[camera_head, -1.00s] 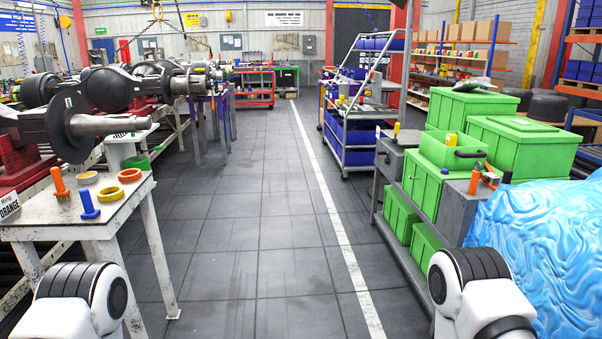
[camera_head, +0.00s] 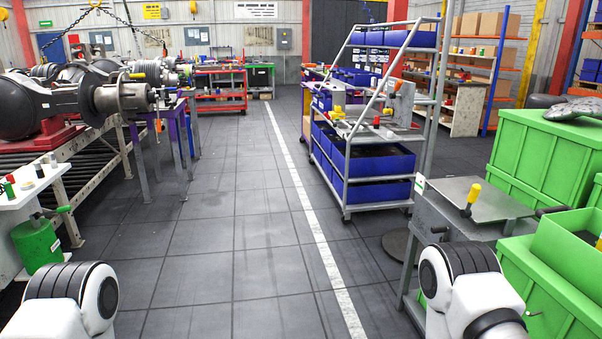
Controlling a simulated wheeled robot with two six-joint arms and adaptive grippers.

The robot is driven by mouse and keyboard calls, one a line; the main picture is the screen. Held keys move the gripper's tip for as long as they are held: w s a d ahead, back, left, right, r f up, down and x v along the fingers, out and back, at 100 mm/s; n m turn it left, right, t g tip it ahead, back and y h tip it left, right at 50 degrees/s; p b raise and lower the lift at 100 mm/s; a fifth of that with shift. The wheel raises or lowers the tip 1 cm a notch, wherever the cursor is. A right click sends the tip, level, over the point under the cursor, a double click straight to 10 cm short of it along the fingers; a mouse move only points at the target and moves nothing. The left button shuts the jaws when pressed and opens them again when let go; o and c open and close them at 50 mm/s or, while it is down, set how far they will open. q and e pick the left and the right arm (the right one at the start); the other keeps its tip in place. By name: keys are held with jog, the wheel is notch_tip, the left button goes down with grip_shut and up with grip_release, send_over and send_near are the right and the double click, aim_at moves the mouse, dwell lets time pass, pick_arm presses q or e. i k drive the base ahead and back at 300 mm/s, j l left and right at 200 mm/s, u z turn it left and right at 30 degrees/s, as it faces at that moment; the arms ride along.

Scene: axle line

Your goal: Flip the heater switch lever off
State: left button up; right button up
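I cannot make out the heater switch lever for certain in this view. A yellow-handled lever (camera_head: 472,196) stands upright on a grey metal bench at the right; I cannot tell what it operates. A grey box (camera_head: 281,53) hangs on the far wall, too small to show any lever. Only upper parts of my two arms show, at the bottom left and bottom right corners. Both of my grippers are out of view.
An open floor aisle with a white line (camera_head: 310,222) runs ahead. Axles on a roller stand (camera_head: 110,160) line the left. A wheeled rack with blue bins (camera_head: 372,191) stands right of the line. Green crates (camera_head: 545,160) and the grey bench (camera_head: 455,232) crowd the right.

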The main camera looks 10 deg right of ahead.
aim_at(400, 83)
jog(key=i+l+z, duration=0.2)
jog(key=i, duration=0.35)
jog(key=i+j+z, duration=0.2)
jog(key=i, duration=0.35)
jog(key=i+z, duration=0.25)
jog(key=i, duration=0.35)
jog(key=i+j+z, duration=0.2)
jog(key=i, duration=0.35)
jog(key=i+j+u, duration=0.1)
jog(key=i+j, duration=0.9)
jog(key=i, duration=0.2)
jog(key=i+j+u, duration=0.15)
jog(key=i+j, duration=0.35)
jog(key=i, duration=0.1)
